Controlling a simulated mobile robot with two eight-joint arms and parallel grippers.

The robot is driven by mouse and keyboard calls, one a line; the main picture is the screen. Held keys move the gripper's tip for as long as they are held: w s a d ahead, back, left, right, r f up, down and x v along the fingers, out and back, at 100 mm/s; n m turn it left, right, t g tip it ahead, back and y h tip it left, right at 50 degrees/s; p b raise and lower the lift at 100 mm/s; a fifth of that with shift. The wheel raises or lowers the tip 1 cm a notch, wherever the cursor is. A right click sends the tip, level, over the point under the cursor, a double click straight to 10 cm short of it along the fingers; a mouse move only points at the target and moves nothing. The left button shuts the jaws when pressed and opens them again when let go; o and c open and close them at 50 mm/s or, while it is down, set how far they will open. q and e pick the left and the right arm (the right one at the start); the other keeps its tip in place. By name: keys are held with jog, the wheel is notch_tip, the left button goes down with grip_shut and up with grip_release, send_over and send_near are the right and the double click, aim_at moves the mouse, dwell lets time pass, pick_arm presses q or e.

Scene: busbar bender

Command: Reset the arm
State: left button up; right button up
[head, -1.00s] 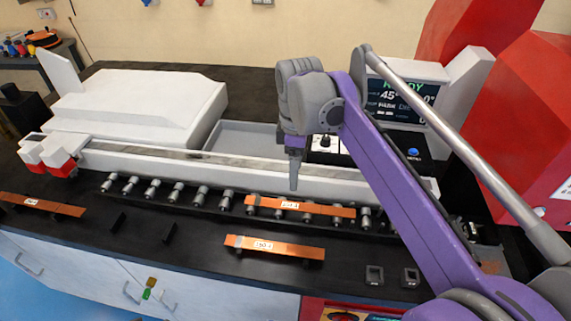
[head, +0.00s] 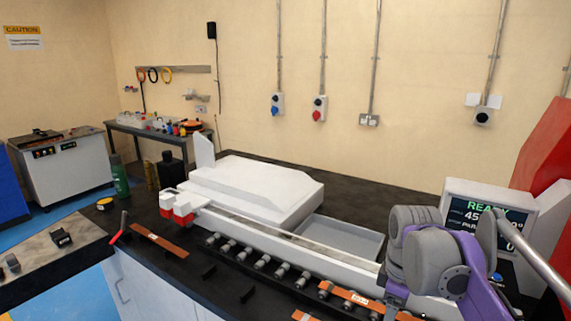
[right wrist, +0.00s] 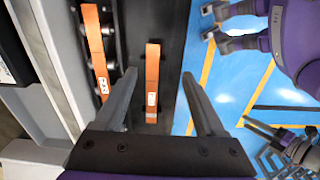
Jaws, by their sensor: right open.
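My right arm (head: 430,262) shows at the lower right of the head view; its fingers are out of sight there. In the right wrist view my right gripper (right wrist: 158,76) is open, its two grey fingers spread and empty. Below and between the fingers an orange busbar (right wrist: 152,80) lies on the dark bench. Another labelled busbar (right wrist: 95,50) lies on the rollers to its left. In the head view the roller busbar (head: 352,297) is partly cut off by the bottom edge.
The white bender (head: 260,190) stands on the black bench, with red-tipped parts (head: 178,212) at its left end. A screen (head: 480,215) reads READY. A third busbar (head: 158,239) lies at left. Red equipment (head: 550,150) stands at right. Blue floor (right wrist: 240,75) lies beyond the bench.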

pick_arm(q)
jog(key=shift+w, duration=0.15)
pick_arm(e)
jog(key=s+a+f+m+t, duration=0.3)
jog(key=s+f+m+t, duration=0.2)
jog(key=s+f+m, duration=0.6)
jog(key=s+f, duration=0.4)
jog(key=f, duration=0.2)
jog(key=shift+s+a+f+t, duration=0.2)
jog(key=shift+f+t, duration=0.1)
jog(key=shift+c, duration=0.4)
